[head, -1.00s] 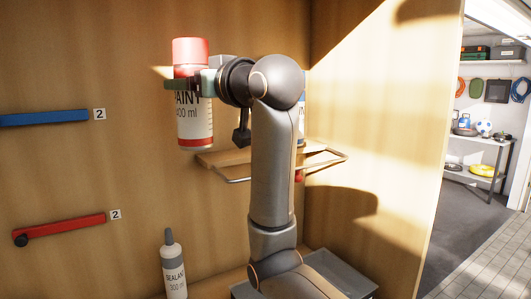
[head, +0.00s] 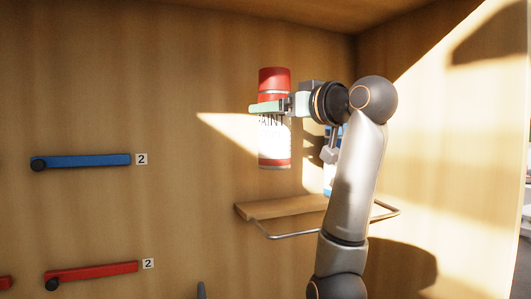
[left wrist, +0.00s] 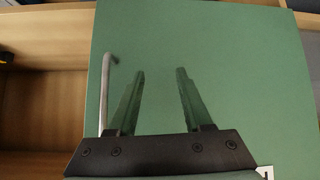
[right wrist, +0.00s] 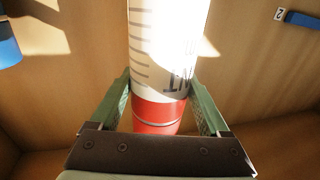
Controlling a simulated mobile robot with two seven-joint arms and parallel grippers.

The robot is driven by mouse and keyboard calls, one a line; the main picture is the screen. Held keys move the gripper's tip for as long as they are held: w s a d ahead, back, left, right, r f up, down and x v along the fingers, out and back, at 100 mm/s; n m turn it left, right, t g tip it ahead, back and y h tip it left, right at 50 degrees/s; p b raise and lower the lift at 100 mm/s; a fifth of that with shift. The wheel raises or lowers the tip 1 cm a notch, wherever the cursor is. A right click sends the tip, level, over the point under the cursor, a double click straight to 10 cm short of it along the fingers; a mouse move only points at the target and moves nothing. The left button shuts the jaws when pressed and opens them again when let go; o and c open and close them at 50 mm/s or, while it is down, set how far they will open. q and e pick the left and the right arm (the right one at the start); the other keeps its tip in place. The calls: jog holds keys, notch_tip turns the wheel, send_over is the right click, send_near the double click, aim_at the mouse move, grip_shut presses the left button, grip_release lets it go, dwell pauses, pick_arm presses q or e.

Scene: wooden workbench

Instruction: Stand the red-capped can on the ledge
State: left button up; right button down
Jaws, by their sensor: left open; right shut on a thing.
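The red-capped can (head: 275,143) is white with "PAINT" lettering, upright in the head view. My right gripper (head: 268,107) is shut on it near the red top; the right wrist view shows the can (right wrist: 158,60) between both fingers. The can hangs above the left part of the ledge (head: 285,208), a wooden shelf with a metal rail, with a gap beneath it. My left gripper (left wrist: 160,72) is open and empty over a green surface in the left wrist view; it is outside the head view.
A blue-and-white container (head: 328,178) is at the ledge, partly hidden behind my right arm. A blue bar (head: 85,160) and a red bar (head: 95,271) are on the back wall at left. The right side wall (head: 450,180) stands close beyond the arm.

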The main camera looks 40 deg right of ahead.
aim_at(285, 154)
jog(key=w+f, duration=0.4)
jog(key=f, duration=0.4)
jog(key=shift+w+d+f, duration=0.15)
jog(key=shift+w+f, duration=0.05)
jog(key=shift+f, duration=0.05)
jog(key=shift+f, duration=0.15)
grip_release()
jog(key=s+b, duration=0.1)
jog(key=s, duration=0.7)
jog(key=s+b, duration=0.1)
jog(key=s, duration=0.3)
jog(key=shift+a+b, duration=0.3)
jog(key=shift+a, duration=0.1)
